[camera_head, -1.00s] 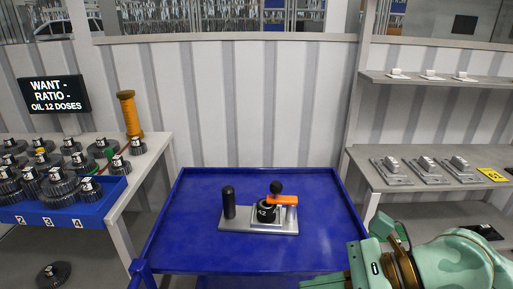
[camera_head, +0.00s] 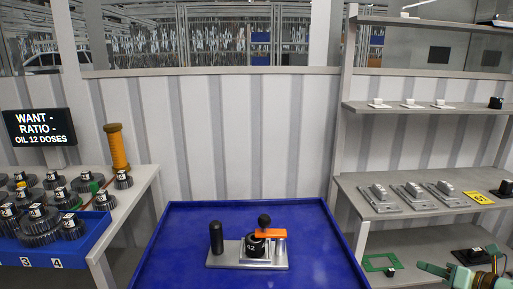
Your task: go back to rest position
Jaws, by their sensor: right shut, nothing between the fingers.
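On the blue cart (camera_head: 185,262) stands the drive unit: a metal base plate (camera_head: 225,257) with a black upright cylinder (camera_head: 216,238) on its left. On its right is a black gear marked 42 (camera_head: 253,246), with an orange lever (camera_head: 271,233) and a black knob (camera_head: 264,220) above it. My right gripper (camera_head: 490,280) shows only partly at the lower right edge, mint green, over the lower shelf area and well away from the drive unit. It is shut and empty. My left gripper is not in view.
At left, a table holds a blue bin (camera_head: 85,243) of several gears, an orange spool (camera_head: 117,148) and a sign (camera_head: 39,127). At right, shelves (camera_head: 375,205) carry metal parts and a yellow tag (camera_head: 479,198). A green frame (camera_head: 380,263) lies on the low shelf.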

